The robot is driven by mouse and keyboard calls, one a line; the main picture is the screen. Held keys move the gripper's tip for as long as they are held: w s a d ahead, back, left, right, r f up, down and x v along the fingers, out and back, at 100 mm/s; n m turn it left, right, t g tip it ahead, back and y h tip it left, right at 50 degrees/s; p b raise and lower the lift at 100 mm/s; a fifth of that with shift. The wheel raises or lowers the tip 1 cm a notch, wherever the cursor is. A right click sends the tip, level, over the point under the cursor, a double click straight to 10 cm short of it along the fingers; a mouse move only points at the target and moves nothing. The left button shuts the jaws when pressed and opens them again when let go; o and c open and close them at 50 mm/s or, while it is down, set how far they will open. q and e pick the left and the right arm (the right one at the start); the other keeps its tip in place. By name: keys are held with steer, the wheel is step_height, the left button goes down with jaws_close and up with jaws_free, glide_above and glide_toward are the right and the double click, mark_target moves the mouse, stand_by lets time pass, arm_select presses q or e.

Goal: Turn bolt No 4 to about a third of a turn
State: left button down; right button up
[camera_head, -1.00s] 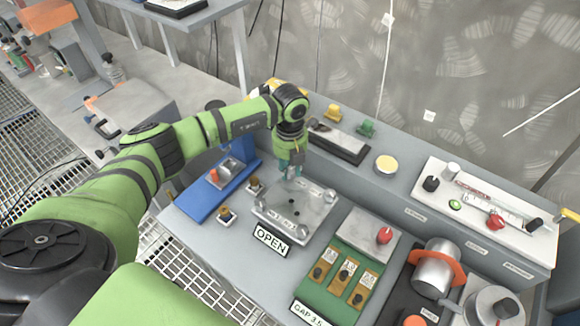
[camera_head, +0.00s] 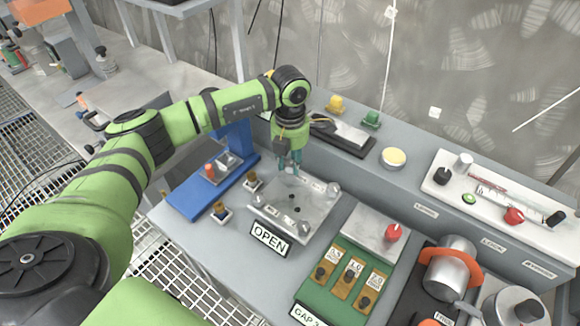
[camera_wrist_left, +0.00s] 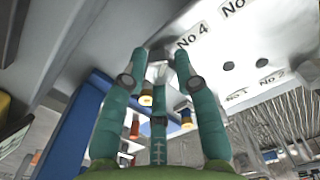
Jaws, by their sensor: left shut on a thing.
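The metal plate (camera_head: 293,225) with bolts near its corners lies flat on the grey bench, behind an OPEN sign (camera_head: 268,239). My left gripper (camera_head: 289,170) points down at its far left corner. In the left wrist view the teal fingers (camera_wrist_left: 158,66) are closed around a small metal bolt head (camera_wrist_left: 158,71) beside the label No 4 (camera_wrist_left: 192,36). The fingers hide much of the bolt, so its turn angle cannot be told. Labels No 1 (camera_wrist_left: 237,96) and No 2 (camera_wrist_left: 271,77) show farther along the plate. My right gripper is out of view.
A blue stand (camera_head: 198,200) is left of the plate. A green gauge block (camera_head: 340,284) and a grey box with a red knob (camera_head: 392,232) are to its right. A raised ledge (camera_head: 420,185) with several items runs behind.

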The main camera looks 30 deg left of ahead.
arm_select(q)
steer(key=m+b, duration=0.2)
steer(key=m, duration=0.1)
steer(key=m+b, duration=0.2)
steer(key=m, duration=0.1)
steer(key=shift+f+m+b, duration=0.2)
steer(key=shift+m+b, duration=0.1)
steer(key=shift+b, duration=0.1)
steer(key=m+b, duration=0.2)
steer(key=m, duration=0.1)
steer(key=shift+r+m+b, duration=0.1)
steer(key=shift+m+b, duration=0.4)
steer(key=shift+m, duration=0.7)
steer(key=c, duration=0.9)
jaws_free()
steer(key=shift+c, duration=0.2)
